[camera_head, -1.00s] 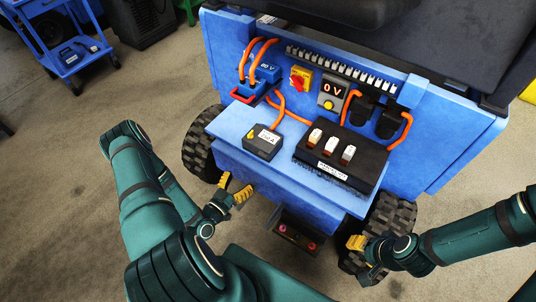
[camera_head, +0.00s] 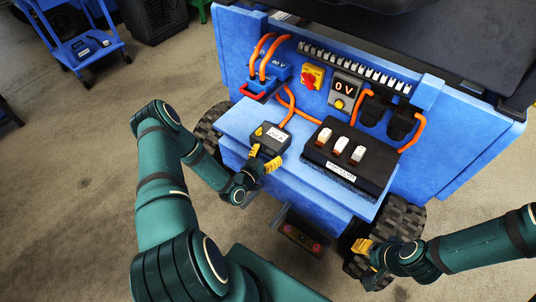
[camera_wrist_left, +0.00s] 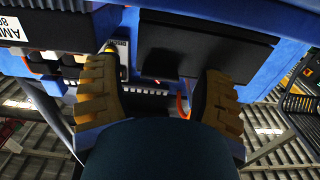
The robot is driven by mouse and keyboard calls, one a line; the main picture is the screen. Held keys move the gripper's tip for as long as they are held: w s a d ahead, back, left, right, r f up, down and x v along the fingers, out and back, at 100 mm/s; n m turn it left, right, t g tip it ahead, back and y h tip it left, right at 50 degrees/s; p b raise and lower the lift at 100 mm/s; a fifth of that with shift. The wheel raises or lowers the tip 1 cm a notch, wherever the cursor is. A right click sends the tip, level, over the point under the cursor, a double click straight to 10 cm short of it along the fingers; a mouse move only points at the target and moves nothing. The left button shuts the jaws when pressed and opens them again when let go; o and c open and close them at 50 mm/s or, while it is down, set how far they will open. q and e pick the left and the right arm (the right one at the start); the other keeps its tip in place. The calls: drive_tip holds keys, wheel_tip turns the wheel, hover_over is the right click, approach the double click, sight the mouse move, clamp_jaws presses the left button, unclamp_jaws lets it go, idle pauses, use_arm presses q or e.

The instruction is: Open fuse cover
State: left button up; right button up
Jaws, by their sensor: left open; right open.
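A small black box (camera_head: 268,143) with a white label and a yellow spot sits on the left of the blue ledge (camera_head: 240,119). It appears to be the fuse cover, and it looks closed. My left gripper (camera_head: 263,158) is open at the near edge of this box, its yellow fingers covering part of its front. I cannot tell whether they touch it. My right gripper (camera_head: 363,247) is open and empty near the right wheel.
A larger black block (camera_head: 345,158) with three white-topped parts stands right of the box. A blue cart (camera_head: 80,45) stands far left.

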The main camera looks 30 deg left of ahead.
use_arm(q)
clamp_jaws()
